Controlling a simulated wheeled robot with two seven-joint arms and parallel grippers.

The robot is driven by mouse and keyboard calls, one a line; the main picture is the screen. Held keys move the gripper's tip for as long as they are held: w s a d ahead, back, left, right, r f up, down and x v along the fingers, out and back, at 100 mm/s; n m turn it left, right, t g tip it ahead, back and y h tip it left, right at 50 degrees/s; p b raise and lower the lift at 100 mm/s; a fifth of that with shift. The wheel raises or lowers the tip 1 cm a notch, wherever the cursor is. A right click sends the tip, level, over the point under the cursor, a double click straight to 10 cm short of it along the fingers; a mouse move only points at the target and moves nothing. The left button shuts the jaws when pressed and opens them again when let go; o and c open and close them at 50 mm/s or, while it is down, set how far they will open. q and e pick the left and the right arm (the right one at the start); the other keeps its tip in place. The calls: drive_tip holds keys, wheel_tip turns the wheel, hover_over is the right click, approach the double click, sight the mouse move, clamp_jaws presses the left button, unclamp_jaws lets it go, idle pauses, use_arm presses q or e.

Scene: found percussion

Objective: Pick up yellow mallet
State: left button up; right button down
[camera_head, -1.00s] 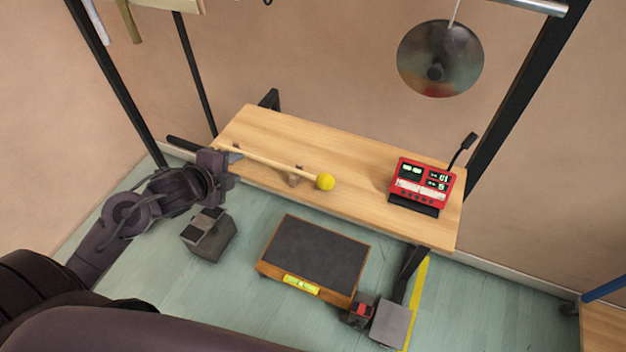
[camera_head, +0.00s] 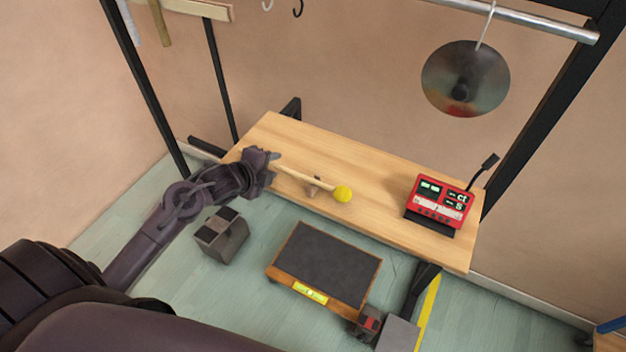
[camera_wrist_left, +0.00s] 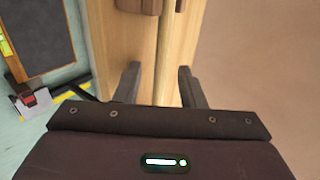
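The yellow mallet lies on the wooden bench (camera_head: 390,210), with its round yellow head (camera_head: 343,194) to the right and its pale wooden handle (camera_head: 300,176) pointing left. A small brown rest (camera_head: 314,186) props the handle. My left gripper (camera_head: 268,162) is at the handle's left end. In the left wrist view, my left gripper (camera_wrist_left: 160,84) is open, its two fingers on either side of the handle (camera_wrist_left: 165,50) with gaps showing. The mallet head is not visible there. My right gripper is not in view.
A red device (camera_head: 440,200) with a display stands at the bench's right. A metal disc (camera_head: 466,80) hangs above from a bar (camera_head: 520,15). On the floor are a dark-topped wooden board (camera_head: 325,255) and a grey block (camera_head: 222,235).

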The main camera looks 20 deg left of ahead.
use_arm(q)
clamp_jaws()
drive_tip(key=shift+r, duration=0.1)
